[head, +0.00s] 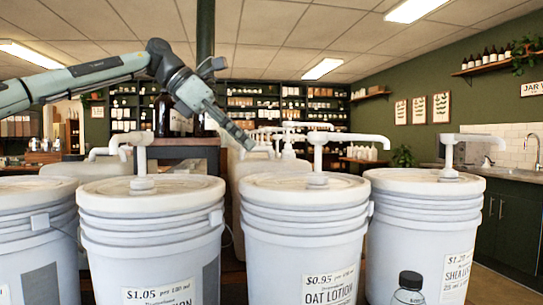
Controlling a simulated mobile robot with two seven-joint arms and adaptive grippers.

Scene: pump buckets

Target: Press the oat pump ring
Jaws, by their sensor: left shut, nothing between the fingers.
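The oat lotion bucket (305,240) is a white lidded bucket in the middle, with a label reading "$0.95" and "OAT LOTION". The white oat pump (319,150) stands upright from its lid, with its spout pointing right. The pale pump ring (317,180) sits around the base of the stem on the lid. My left gripper (246,143) is shut and empty. It points down and right, to the left of the oat pump head and at about its height, apart from it in the picture. My right gripper is not in view.
A $1.05 lotion bucket (150,230) with its own pump (142,160) stands to the left. A shea lotion bucket (425,225) with a pump (449,155) stands to the right. More pumps and containers stand behind. Air above the oat lid's left side is free.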

